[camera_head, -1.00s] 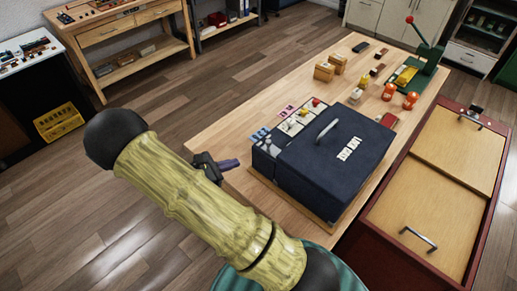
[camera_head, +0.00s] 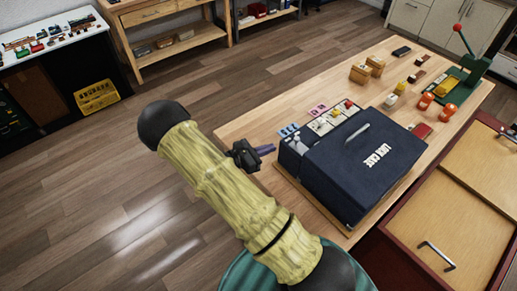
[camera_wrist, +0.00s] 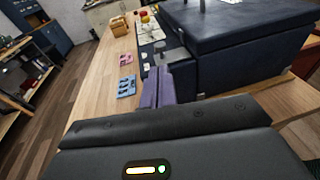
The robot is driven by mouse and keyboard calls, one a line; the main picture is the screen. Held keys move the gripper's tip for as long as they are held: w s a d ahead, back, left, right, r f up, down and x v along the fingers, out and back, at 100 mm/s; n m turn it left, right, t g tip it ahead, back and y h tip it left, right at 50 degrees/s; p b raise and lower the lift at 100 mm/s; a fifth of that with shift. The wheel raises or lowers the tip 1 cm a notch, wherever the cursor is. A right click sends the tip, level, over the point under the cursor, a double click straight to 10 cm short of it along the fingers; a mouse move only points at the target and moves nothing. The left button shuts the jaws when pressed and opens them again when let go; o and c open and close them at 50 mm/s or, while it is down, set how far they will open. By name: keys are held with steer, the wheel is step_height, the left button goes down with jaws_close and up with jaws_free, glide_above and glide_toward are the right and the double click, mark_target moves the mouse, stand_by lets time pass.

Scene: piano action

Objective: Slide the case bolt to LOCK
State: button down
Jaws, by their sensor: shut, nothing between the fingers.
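The dark blue case (camera_head: 335,172) with white lettering and a handle on its lid sits on the wooden table. It fills the upper right of the wrist view (camera_wrist: 235,75). My gripper (camera_head: 272,149) is just left of the case's left end in the head view. Its purple fingers (camera_wrist: 156,88) are together and empty, close beside the case's near-left corner in the wrist view. I cannot tell whether they touch it. Small grey parts stand at the case's left edge, but I cannot single out the bolt or its LOCK mark.
A pale tray (camera_head: 333,117) with small coloured pieces lies along the case's far-left side. Blue pieces (camera_wrist: 127,86) and pink pieces (camera_wrist: 126,59) lie nearby on the table. Orange items (camera_head: 447,110) and a green lever press (camera_head: 462,83) stand farther back.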

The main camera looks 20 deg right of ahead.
mark_target(295, 140)
steer(key=p+x, duration=0.3)
steer(key=x, duration=0.4)
steer(key=shift+d, duration=0.15)
steer(key=shift+w+d+f, duration=0.15)
steer(key=shift+d+f, duration=0.05)
steer(key=shift+d, duration=0.25)
steer(key=shift+w, duration=0.1)
